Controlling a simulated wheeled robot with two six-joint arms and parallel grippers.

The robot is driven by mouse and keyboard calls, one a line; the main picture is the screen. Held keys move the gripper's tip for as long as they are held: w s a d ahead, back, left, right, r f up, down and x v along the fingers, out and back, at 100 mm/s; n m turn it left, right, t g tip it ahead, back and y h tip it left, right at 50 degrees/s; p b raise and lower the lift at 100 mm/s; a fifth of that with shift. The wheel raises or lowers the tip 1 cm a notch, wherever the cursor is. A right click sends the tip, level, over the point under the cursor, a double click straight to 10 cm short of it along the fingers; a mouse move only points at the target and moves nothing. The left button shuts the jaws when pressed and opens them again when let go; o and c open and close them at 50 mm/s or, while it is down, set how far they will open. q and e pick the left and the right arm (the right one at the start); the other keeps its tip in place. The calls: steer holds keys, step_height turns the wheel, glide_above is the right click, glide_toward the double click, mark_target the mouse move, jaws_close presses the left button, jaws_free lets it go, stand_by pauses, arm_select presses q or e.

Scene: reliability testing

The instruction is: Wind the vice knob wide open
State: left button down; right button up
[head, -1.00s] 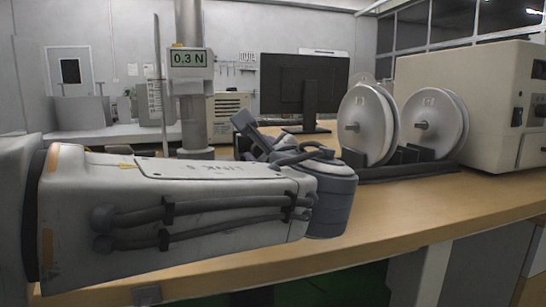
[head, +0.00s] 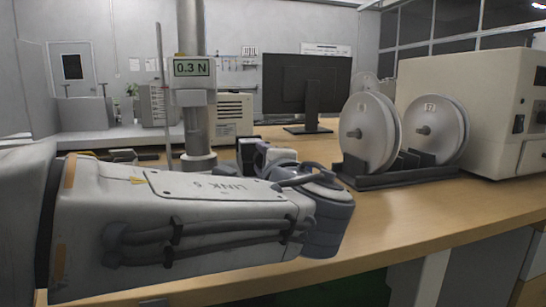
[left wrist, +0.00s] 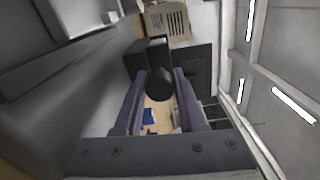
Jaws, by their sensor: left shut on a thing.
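The vice knob (left wrist: 160,86) is a dark round piece in the middle of the left wrist view. My left gripper (left wrist: 159,78) has its two purple-grey fingers on either side of it and is shut on it. Dark blocks (left wrist: 148,56), perhaps the vice, show just beyond the knob. In the head view my left arm crosses the front from the left, and part of my left gripper (head: 254,151) shows behind the wrist. The knob and the vice cannot be made out there, as my arm blocks the view. My right gripper is in neither view.
A test column with a readout of 0.3 N (head: 191,68) stands behind my arm. A monitor (head: 298,85) is behind it. Two reels on a rack (head: 400,180) and a large beige machine (head: 480,100) stand at right. The wooden bench (head: 420,210) is clear in front of them.

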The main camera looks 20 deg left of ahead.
arm_select(q)
steer(key=shift+f, duration=0.1)
stand_by(0.4)
steer(key=c, duration=0.5)
jaws_free()
steer(key=shift+d, duration=0.1)
steer(key=s+p, duration=0.1)
steer(key=p, duration=0.2)
steer(key=s+d+r+p, duration=0.1)
steer(key=p, duration=0.2)
steer(key=shift+s+d+p, duration=0.15)
steer(key=shift+d+p, duration=0.05)
steer(key=shift+p, duration=0.15)
steer(key=v, duration=0.5)
steer(key=p+v, duration=0.1)
steer(key=v, duration=0.1)
steer(key=shift+s+d+f, duration=0.2)
steer(key=shift+s+f, duration=0.1)
steer(key=shift+f, duration=0.05)
